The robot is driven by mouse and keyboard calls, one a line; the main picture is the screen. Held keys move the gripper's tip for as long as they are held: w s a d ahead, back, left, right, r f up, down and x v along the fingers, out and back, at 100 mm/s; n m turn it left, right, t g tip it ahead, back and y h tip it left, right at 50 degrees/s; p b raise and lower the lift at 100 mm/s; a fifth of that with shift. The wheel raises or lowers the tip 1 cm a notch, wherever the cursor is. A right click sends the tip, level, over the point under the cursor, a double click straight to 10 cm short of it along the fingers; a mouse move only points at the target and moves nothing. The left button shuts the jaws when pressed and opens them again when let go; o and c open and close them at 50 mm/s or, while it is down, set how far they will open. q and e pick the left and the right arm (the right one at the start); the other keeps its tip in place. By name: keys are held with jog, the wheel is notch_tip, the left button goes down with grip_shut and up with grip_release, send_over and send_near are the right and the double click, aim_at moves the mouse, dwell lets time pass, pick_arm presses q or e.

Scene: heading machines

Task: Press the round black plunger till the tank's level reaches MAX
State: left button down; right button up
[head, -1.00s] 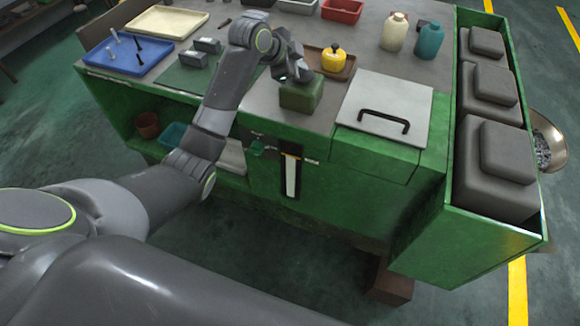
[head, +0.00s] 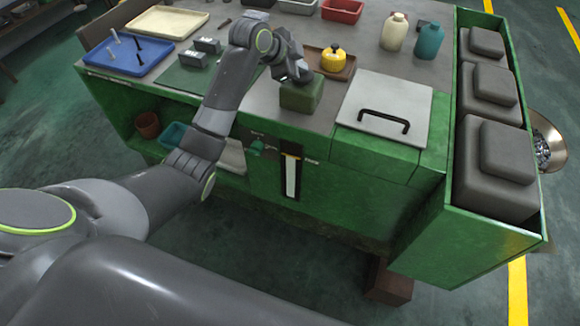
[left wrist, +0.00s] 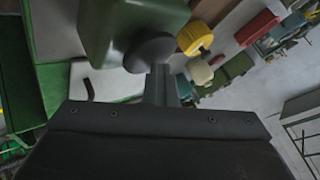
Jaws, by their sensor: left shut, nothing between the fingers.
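A green block-shaped housing (head: 301,95) stands near the front edge of the bench top. In the left wrist view, the round black plunger (left wrist: 150,52) sits at the side of this green housing (left wrist: 118,28). My left gripper (head: 303,76) is shut and empty, right over the housing. In the left wrist view its fingertips (left wrist: 160,70) overlap the plunger's edge; I cannot tell whether they touch. The plunger is hidden in the head view. A gauge (head: 291,176) on the green front panel shows a white strip with a yellow band near its top. Its small labels are unreadable.
A yellow round container (head: 334,60) on a brown tray stands just behind the housing. A grey lid with a black handle (head: 385,115) is to the right. A blue tray (head: 128,54) and small grey blocks (head: 207,46) lie left.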

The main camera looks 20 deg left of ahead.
pick_arm(q)
jog(key=shift+s+a+f, duration=0.1)
jog(key=shift+s+f, duration=0.1)
jog(key=shift+f, duration=0.6)
jog(key=shift+s+f+b, duration=0.15)
jog(key=shift+f+b, duration=0.15)
jog(key=shift+f, duration=0.15)
jog(key=shift+a+f, duration=0.1)
jog(key=shift+f, duration=0.15)
jog(key=r+p, duration=0.2)
jog(key=w+r+p, duration=0.1)
jog(key=r+p, duration=0.1)
jog(key=p, duration=0.1)
jog(key=shift+w+a+r+p, duration=0.1)
jog(key=shift+r+p, duration=0.2)
jog(key=shift+r, duration=0.05)
jog(key=shift+a+r+p, duration=0.15)
jog(key=shift+r+p, duration=0.3)
jog(key=shift+r, duration=0.25)
